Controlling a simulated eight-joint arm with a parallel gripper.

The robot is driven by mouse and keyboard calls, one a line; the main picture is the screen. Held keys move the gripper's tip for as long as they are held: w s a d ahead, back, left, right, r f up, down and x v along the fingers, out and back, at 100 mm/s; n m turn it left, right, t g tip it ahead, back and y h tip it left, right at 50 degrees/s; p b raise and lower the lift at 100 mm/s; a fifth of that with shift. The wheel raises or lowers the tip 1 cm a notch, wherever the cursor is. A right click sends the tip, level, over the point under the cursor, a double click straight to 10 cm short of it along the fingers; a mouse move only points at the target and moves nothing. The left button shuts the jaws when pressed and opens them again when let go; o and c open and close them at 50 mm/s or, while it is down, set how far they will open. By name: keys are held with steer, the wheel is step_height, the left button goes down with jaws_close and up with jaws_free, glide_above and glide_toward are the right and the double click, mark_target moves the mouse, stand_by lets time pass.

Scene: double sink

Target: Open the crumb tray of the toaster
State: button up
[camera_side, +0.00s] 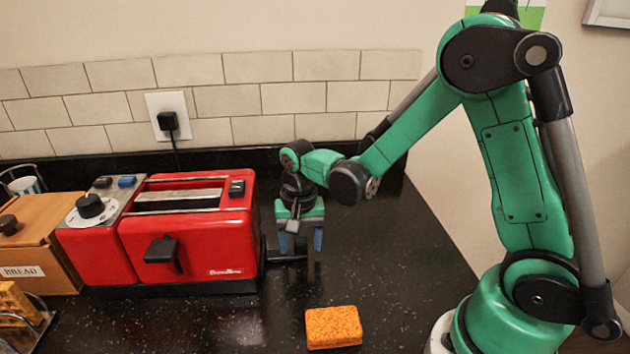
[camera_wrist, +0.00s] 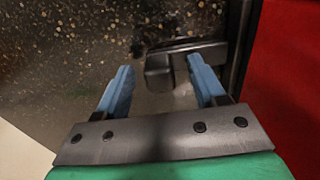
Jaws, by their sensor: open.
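The red toaster (camera_side: 195,245) stands on the dark counter with its right end facing my arm; its red side also shows in the wrist view (camera_wrist: 290,85). A dark handle, apparently the crumb tray's (camera_side: 285,257), sticks out low at the toaster's right end. In the wrist view the handle (camera_wrist: 158,72) lies just beyond and between my blue fingertips, closer to the right one, which overlaps part of it. My gripper (camera_side: 304,246) points down beside the toaster's right end, open with nothing gripped. I cannot tell whether a finger touches the handle.
An orange sponge (camera_side: 334,327) lies on the counter in front of my gripper. A wooden bread box (camera_side: 40,245) stands left of the toaster. A black plug (camera_side: 168,121) with its cord is in the wall behind. The counter (camera_side: 385,255) right of my gripper is clear.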

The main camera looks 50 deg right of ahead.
jaws_close()
stand_by(1.3)
